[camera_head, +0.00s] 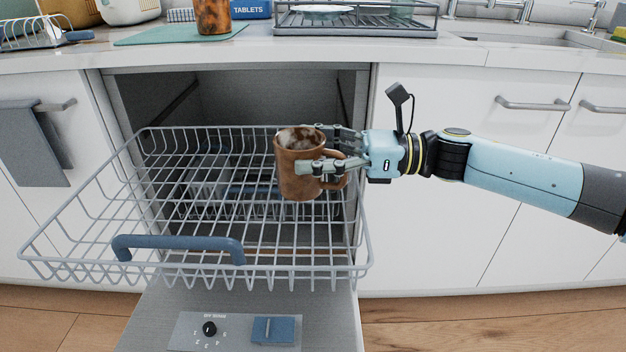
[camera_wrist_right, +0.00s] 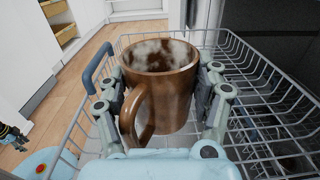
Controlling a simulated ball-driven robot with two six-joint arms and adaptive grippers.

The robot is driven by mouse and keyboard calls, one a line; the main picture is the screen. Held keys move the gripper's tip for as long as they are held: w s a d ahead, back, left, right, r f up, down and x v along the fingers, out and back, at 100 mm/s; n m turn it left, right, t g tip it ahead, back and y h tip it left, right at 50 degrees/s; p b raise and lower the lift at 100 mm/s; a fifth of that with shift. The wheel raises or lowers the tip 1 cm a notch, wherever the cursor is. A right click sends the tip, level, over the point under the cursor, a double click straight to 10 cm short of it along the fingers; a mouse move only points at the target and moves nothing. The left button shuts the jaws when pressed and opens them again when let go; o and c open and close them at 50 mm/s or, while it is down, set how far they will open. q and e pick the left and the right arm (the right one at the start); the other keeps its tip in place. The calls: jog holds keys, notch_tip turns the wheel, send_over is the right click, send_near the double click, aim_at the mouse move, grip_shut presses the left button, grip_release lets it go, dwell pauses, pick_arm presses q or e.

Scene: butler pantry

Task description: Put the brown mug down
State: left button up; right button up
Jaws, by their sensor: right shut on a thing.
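The brown mug (camera_head: 296,172) is upright, with pale stains inside, over the right part of the pulled-out dishwasher rack (camera_head: 131,275). My right gripper (camera_head: 318,150) comes in from the right and is shut on the mug, one finger on each side. The wrist view shows the mug (camera_wrist_right: 167,95) between the fingers of my right gripper (camera_wrist_right: 160,98), its handle towards the palm. The rack (camera_wrist_right: 262,150) lies around and below it. I cannot tell whether the mug's base touches the rack wires.
The dishwasher door (camera_head: 163,312) is folded down below the rack, which has a blue handle (camera_head: 178,243) in front. The rest of the rack is empty. On the counter above are a green mat (camera_head: 160,37) with a brown patterned cup (camera_head: 212,17) and a dark dish rack (camera_head: 355,27).

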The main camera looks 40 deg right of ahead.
aim_at(315, 179)
jog(key=shift+w+d+f, duration=0.15)
jog(key=shift+w+d, duration=0.05)
jog(key=shift+d, duration=0.05)
jog(key=shift+f, duration=0.3)
notch_tip(315, 179, down, 3)
jog(key=shift+r+b, duration=0.15)
jog(key=shift+b, duration=0.5)
jog(key=shift+f, duration=0.4)
jog(key=shift+r, duration=0.1)
jog(key=shift+f+b, duration=0.65)
jog(key=shift+f, duration=0.05)
jog(key=shift+r, duration=0.1)
jog(key=o, duration=1.4)
pick_arm(q)
jog(key=shift+w+a+f, duration=0.5)
jog(key=shift+w+f, duration=0.25)
jog(key=shift+f, duration=0.1)
